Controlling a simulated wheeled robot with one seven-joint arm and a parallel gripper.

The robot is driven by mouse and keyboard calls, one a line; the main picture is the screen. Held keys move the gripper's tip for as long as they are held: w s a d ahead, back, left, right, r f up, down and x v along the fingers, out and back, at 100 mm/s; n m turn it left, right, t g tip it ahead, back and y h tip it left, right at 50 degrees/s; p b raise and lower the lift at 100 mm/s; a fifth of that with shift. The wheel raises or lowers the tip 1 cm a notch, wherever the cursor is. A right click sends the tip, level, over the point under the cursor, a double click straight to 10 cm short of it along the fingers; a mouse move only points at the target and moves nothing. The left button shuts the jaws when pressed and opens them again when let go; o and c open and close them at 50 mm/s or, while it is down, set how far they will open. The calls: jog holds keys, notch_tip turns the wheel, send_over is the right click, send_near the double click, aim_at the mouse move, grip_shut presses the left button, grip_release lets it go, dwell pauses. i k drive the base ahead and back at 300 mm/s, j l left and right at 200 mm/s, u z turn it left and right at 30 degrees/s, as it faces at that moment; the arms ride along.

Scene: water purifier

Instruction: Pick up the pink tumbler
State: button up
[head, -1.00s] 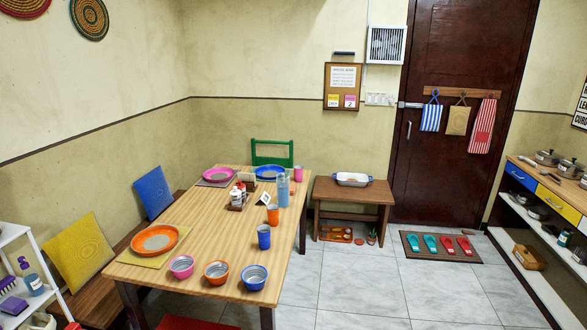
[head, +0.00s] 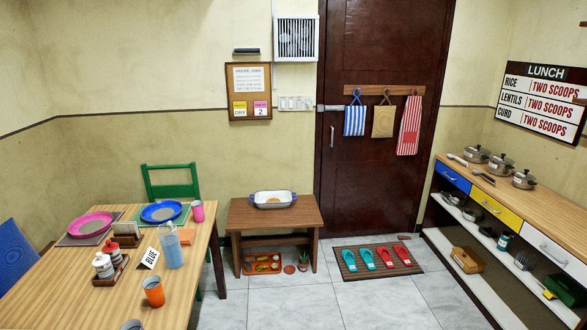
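The pink tumbler (head: 198,211) stands upright near the far right corner of the wooden dining table (head: 105,285), just right of the blue plate (head: 162,212). A clear blue bottle (head: 172,248) stands nearer to me, to its lower left. My gripper is not in view.
An orange tumbler (head: 153,292) and a card reading BLUE (head: 149,258) are on the table. A green chair (head: 171,182) is behind it. A low bench (head: 275,215) with a white dish stands right of it. Tiled floor (head: 300,300) is open between the table and the right counter (head: 510,205).

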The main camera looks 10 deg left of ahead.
aim_at(198, 212)
jog(key=i+u, duration=0.25)
jog(key=i, duration=0.45)
jog(key=i+l+u, duration=0.2)
jog(key=i, duration=0.55)
jog(key=i+u, duration=0.25)
jog(key=i, duration=0.3)
jog(key=i+l+u, duration=0.1)
jog(key=i+u, duration=0.2)
jog(key=i, duration=0.25)
jog(key=i+u, duration=0.2)
jog(key=u, duration=0.25)
jog(key=i+u, duration=0.2)
jog(key=u, duration=0.2)
jog(key=i+l+u, duration=0.15)
jog(key=u, duration=0.3)
jog(key=i+l+u, duration=0.15)
jog(key=u, duration=0.3)
jog(key=i+l+u, duration=0.1)
jog(key=u, duration=0.2)
jog(key=i+l+u, duration=0.15)
jog(key=u, duration=0.15)
